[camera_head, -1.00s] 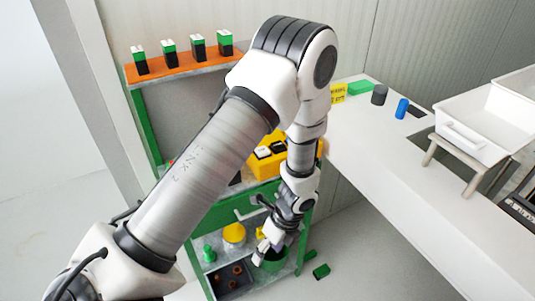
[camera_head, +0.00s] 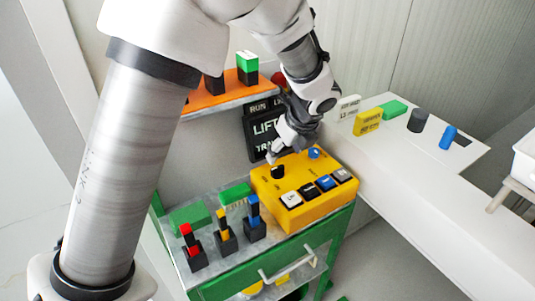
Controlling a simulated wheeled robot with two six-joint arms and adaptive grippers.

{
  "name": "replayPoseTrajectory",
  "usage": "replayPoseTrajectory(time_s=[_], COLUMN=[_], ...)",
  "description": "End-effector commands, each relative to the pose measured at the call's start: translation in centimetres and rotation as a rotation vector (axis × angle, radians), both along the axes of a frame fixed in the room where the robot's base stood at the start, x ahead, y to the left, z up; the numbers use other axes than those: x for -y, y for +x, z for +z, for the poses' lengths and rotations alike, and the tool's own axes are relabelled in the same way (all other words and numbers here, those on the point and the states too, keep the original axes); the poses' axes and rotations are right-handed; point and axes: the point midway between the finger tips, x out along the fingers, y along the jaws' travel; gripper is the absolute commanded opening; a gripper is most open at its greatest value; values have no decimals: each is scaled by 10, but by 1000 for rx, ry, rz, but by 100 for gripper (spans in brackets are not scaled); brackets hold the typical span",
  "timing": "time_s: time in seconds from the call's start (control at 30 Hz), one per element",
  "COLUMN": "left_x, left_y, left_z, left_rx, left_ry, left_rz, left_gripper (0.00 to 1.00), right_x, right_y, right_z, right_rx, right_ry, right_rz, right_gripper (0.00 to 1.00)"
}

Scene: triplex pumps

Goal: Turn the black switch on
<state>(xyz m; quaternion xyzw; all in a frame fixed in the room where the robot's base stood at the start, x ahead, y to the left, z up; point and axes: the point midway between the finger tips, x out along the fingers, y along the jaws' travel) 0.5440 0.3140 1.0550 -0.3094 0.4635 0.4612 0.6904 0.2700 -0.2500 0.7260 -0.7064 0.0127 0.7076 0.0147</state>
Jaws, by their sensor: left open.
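The yellow control box (camera_head: 320,205) stands on the green and grey cart top. The black switch (camera_head: 277,172) is a round knob on the left of its upper face. My left gripper (camera_head: 275,156) is open, just above and behind the black switch with its fingertips close to it. I cannot tell whether they touch. A blue knob (camera_head: 314,153) is farther right on the box, partly behind my gripper. Along the front of the box are a white button (camera_head: 291,198), a black one (camera_head: 308,190), a blue one (camera_head: 325,182) and a grey one (camera_head: 341,175). My right gripper is not in view.
Three upright levers, red (camera_head: 190,250), yellow (camera_head: 224,234) and blue (camera_head: 253,220), stand left of the box. A black sign (camera_head: 262,128) and an orange shelf (camera_head: 208,99) are behind. A white counter (camera_head: 420,205) lies right, with small blocks on it.

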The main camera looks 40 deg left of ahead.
Motion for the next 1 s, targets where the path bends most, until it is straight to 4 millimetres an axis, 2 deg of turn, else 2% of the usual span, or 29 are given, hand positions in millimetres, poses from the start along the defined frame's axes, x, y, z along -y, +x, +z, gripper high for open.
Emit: replayPoseTrajectory(time_s=[0.17,0.4,0.5,0.8,0.97,1.0], left_x=[-4,-20,-24,-26,-26,-26], left_y=[1,7,10,11,11,11], left_z=[-12,-54,-66,-70,-70,-70], left_rx=[-3,-3,-2,0,0,-1], left_ry=[-1,-2,-1,0,-1,-1], left_rz=[1,1,1,0,0,0], left_gripper=[67,67,67,67,10,7], right_x=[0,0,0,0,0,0], right_y=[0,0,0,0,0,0], right_z=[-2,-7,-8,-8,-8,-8], right_rx=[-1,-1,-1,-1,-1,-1], right_ry=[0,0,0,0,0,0], right_rz=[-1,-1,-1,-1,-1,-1], right_gripper=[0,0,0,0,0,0])
